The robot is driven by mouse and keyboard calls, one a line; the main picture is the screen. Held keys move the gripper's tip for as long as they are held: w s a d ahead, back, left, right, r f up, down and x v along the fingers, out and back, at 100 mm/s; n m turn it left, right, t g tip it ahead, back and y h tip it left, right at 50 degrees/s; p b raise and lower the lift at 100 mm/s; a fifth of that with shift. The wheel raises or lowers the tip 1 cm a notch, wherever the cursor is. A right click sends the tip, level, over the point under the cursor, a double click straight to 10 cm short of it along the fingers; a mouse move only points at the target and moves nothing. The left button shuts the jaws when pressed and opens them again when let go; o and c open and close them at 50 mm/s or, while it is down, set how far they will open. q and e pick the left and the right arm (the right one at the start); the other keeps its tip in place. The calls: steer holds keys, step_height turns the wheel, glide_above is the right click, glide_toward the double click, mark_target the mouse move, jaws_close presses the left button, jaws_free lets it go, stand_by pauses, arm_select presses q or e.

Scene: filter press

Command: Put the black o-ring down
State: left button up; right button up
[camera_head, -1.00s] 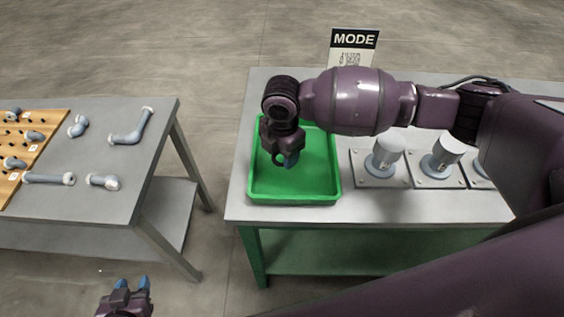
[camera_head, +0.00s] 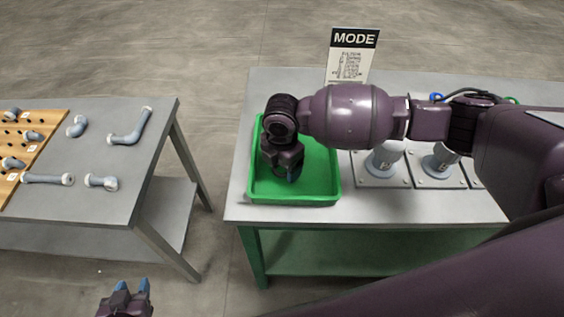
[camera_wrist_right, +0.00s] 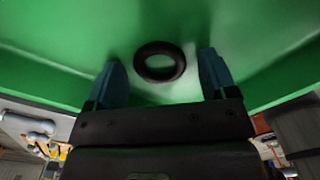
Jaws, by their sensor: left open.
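The black o-ring (camera_wrist_right: 160,61) shows in the right wrist view against the green tray. It sits between and just beyond the two blue fingertips, with a gap on each side. My right gripper (camera_head: 289,174) is low inside the green tray (camera_head: 326,199) in the head view, pointing down with its fingers apart. I cannot make out the o-ring clearly in the head view, where the gripper covers that spot. My left gripper (camera_head: 132,287) is at the bottom left of the head view, open and empty, away from both tables.
Grey cups on square plates (camera_head: 383,161) stand right of the tray, partly behind my right arm. A MODE sign (camera_head: 351,54) stands at the back. The left table (camera_head: 105,204) holds several grey pipe pieces and a wooden board (camera_head: 28,158). A floor gap separates the tables.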

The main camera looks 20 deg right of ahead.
steer(key=shift+r, duration=0.1)
step_height(320, 180, up, 12)
steer(key=shift+p, duration=0.45)
stand_by(0.7)
